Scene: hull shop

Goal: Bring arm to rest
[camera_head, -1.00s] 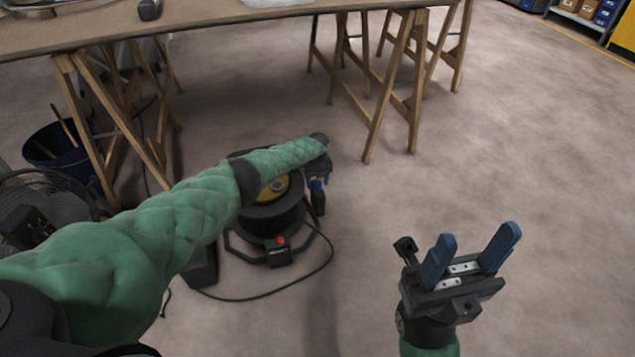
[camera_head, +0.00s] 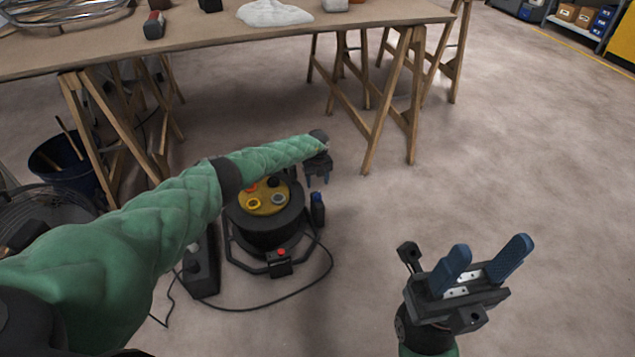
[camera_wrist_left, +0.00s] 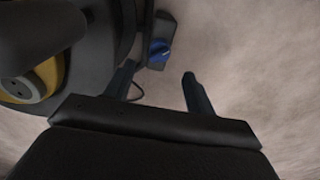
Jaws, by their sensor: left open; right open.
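My left arm (camera_head: 150,235) reaches in from the left in a green quilted sleeve. Its gripper (camera_head: 318,183) is small in the head view, pointing down beside the cable reel. In the left wrist view its blue fingers (camera_wrist_left: 160,88) stand apart with nothing between them. My right gripper (camera_head: 492,262) is at the lower right, blue fingers spread and empty, above bare floor.
A black cable reel (camera_head: 268,233) with a yellow socket face stands on the floor under my left forearm; its cable curls nearby. A workbench (camera_head: 230,32) on wooden trestles stands behind. A dark bucket (camera_head: 60,165) is at left. The floor (camera_head: 520,150) at right is clear.

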